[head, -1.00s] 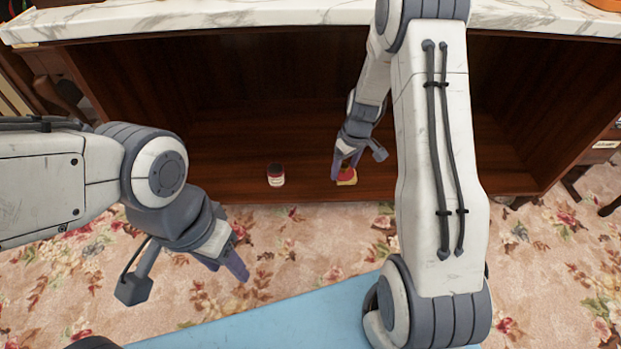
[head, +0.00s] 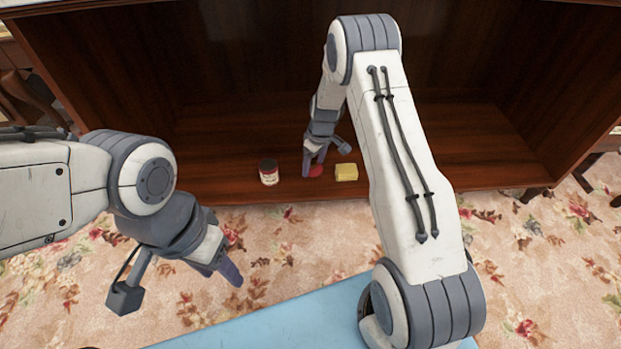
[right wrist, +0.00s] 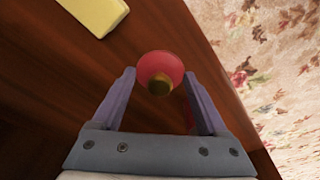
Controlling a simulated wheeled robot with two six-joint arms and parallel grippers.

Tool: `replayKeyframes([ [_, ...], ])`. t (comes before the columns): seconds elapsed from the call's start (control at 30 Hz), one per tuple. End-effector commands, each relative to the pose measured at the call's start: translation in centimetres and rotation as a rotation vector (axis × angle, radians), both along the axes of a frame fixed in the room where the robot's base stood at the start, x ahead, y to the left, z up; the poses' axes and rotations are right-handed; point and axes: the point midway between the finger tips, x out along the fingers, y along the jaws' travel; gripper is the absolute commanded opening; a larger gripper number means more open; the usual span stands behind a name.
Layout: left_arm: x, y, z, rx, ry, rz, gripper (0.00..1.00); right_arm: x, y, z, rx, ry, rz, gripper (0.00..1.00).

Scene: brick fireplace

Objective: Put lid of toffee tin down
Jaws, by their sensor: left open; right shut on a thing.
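The lid is red and round with a gold knob; it shows in the head view (head: 317,171) and in the right wrist view (right wrist: 161,68). My right gripper (head: 312,173) is shut on it, with a finger on each side in the right wrist view (right wrist: 159,76). The lid is low over the cabinet floor; I cannot tell whether it touches. My left gripper (head: 222,272) is open and empty over the carpet.
A small jar with a dark lid and pale label (head: 268,173) stands left of the red lid. The wooden cabinet floor (head: 450,160) is bare to the right and behind. Its front edge is close, with flowered carpet (head: 510,230) below.

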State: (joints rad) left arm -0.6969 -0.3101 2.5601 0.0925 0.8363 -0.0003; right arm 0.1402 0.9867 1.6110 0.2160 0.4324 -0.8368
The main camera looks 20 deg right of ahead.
Motion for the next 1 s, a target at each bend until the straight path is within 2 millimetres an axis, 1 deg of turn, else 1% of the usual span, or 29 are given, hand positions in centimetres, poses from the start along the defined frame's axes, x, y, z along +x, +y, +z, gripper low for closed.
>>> replayKeyframes([
  [0.03, 0.0, 0.0, -0.6, 0.000, 0.000, 0.000, 0.50, 0.4, 0.4, -0.6, -0.001, -0.001, 0.002, 0.24],
  [0.17, 0.0, 0.0, -0.9, 0.000, 0.000, 0.000, 0.50, 0.7, 0.9, -0.9, 0.000, 0.000, -0.001, 0.24],
  [0.23, 0.0, 0.0, -1.4, 0.000, 0.000, 0.000, 0.50, 0.7, 0.9, -1.5, 0.001, 0.001, -0.001, 0.24],
  [0.4, 0.0, 0.0, -3.5, 0.000, 0.000, 0.000, 0.50, 0.7, 0.9, -4.1, 0.000, 0.000, -0.002, 0.24],
  [0.47, 0.0, 0.0, -4.0, 0.000, 0.000, 0.000, 0.50, 0.7, 0.8, -4.7, 0.000, 0.000, -0.001, 0.24],
  [0.73, 0.0, 0.0, -3.7, 0.000, 0.000, 0.000, 0.50, 0.7, 0.8, -4.5, 0.000, -0.001, -0.001, 0.24],
  [0.87, 0.0, 0.0, -3.9, 0.000, 0.000, 0.000, 0.50, 0.7, 0.8, -4.9, 0.000, 0.000, -0.001, 0.24],
  [0.9, 0.0, 0.0, -3.9, 0.000, 0.000, 0.000, 0.50, 0.7, 0.8, -4.9, 0.000, 0.000, -0.001, 0.84],
  [0.93, 0.0, 0.0, -3.8, 0.000, 0.000, 0.000, 0.50, 0.7, 0.8, -4.9, 0.000, 0.000, -0.001, 0.96],
  [0.97, 0.0, 0.0, -3.8, 0.000, 0.000, 0.000, 0.50, 0.7, 0.8, -4.9, 0.000, 0.000, -0.001, 1.00],
  [1.0, 0.0, 0.0, -3.8, 0.000, 0.000, 0.000, 0.50, 0.7, 0.8, -4.9, 0.000, 0.000, -0.001, 1.00],
])
